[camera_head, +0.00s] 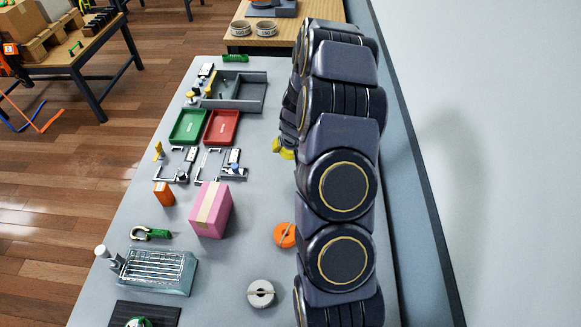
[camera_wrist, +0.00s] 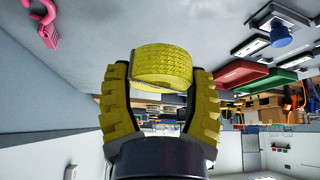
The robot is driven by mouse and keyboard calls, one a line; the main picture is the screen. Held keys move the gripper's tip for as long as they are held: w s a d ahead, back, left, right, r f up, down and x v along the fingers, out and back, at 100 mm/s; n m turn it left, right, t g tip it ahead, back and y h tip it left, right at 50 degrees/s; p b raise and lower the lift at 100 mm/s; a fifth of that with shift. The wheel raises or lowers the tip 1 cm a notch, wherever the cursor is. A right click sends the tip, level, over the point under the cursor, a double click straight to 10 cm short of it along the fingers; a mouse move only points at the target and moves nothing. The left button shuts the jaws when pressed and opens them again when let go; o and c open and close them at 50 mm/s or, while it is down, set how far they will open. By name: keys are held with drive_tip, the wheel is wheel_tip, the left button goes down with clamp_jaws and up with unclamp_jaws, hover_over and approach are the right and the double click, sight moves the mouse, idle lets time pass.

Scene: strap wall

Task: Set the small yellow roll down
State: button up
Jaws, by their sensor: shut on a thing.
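The small yellow roll (camera_wrist: 162,66) is between the two yellow padded fingers of my gripper (camera_wrist: 160,78) in the wrist view. The fingers are shut on it from both sides, and its ribbed side faces the camera. The grey table top (camera_wrist: 120,28) lies beyond the roll; I cannot tell whether the roll touches it. In the head view my arm hides most of the gripper. Only a bit of yellow (camera_head: 284,149) shows left of the arm, over the table, and I cannot tell whether it is roll or finger.
Green tray (camera_head: 188,127) and red tray (camera_head: 222,128) lie left of my arm. Nearer are metal clamps (camera_head: 222,166), a pink box (camera_head: 211,210), an orange roll (camera_head: 285,235) and a white roll (camera_head: 261,293). The table between trays and arm looks clear. A wall stands right.

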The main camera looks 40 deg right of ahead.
sight(289, 169)
drive_tip(key=f, duration=0.3)
drive_tip(key=shift+s+a+f, duration=0.15)
drive_tip(key=shift+a+f, duration=0.05)
drive_tip(key=shift+d+f, duration=0.1)
drive_tip(key=shift+f, duration=2.3)
drive_tip(key=shift+f, duration=0.1)
drive_tip(key=o, duration=1.1)
